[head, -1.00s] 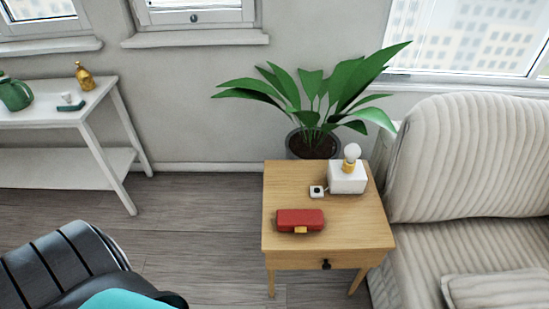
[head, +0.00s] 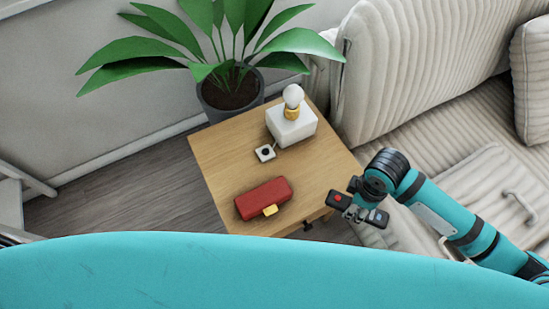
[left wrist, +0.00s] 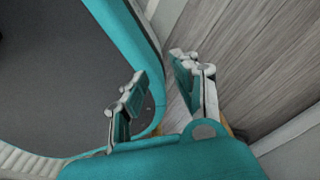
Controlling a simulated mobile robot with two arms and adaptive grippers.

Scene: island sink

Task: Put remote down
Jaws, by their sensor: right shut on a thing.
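The remote (head: 340,200) is dark with a red button at one end. My right gripper (head: 358,208) is shut on it in the head view, at the right front side of the wooden side table (head: 312,165). Part of the remote is hidden by the fingers. The remote appears held just off the table's right edge; its height over the tabletop is hard to tell. My left gripper (left wrist: 160,95) shows only in the left wrist view, with its fingers apart and nothing between them.
A potted plant (head: 228,97) is behind, a striped sofa (head: 440,90) right.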

